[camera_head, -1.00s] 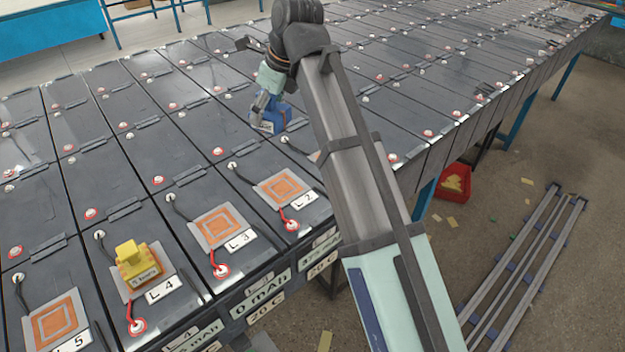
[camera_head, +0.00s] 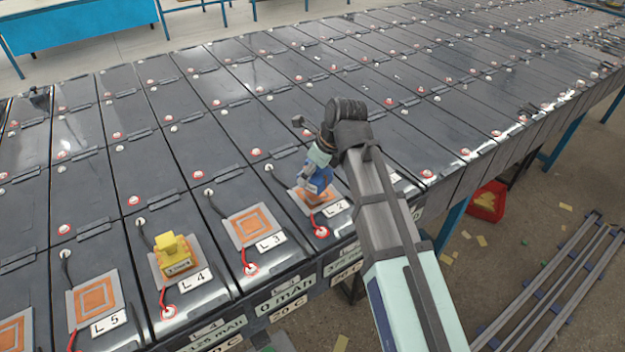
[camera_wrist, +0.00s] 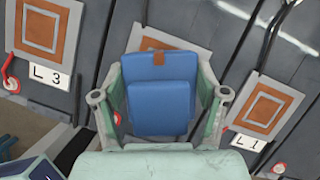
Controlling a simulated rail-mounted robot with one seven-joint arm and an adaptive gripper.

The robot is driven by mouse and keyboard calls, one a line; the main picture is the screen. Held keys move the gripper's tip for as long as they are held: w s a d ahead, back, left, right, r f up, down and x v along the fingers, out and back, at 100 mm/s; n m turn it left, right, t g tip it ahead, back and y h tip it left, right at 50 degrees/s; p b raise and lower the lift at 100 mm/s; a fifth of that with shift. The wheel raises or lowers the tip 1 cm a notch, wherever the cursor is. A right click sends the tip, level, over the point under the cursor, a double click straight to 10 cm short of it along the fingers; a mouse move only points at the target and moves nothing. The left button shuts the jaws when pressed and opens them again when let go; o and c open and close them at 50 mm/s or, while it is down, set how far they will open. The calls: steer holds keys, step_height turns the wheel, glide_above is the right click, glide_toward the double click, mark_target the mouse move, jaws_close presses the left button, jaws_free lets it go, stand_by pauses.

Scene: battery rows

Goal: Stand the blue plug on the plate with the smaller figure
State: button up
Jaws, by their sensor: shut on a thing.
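My gripper (camera_head: 316,187) is shut on the blue plug (camera_head: 320,178), directly over the L2 plate (camera_head: 300,201). In the wrist view, the plug (camera_wrist: 160,100) sits between both fingers of my gripper (camera_wrist: 160,98) and hides most of the L2 plate (camera_wrist: 185,36). I cannot tell whether the plug touches the plate. The L3 plate (camera_head: 251,226) is empty, left of it; it also shows in the wrist view (camera_wrist: 42,30). The empty L1 plate (camera_wrist: 268,106) shows at the right in the wrist view. A yellow plug (camera_head: 174,258) stands on the L4 plate (camera_head: 188,278).
The empty L5 plate (camera_head: 95,299) lies at the front left. Cables and raised red and white terminals dot the battery tops. A red bin (camera_head: 487,203) and metal rails (camera_head: 560,285) lie on the floor at the right. Batteries behind are clear of plugs.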

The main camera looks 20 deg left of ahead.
mark_target(312, 182)
steer(key=shift+f+p, duration=0.35)
steer(key=shift+f, duration=1.65)
steer(key=shift+f, duration=0.1)
steer(key=o, duration=1.3)
steer(key=b+v, duration=0.2)
steer(key=v, duration=1)
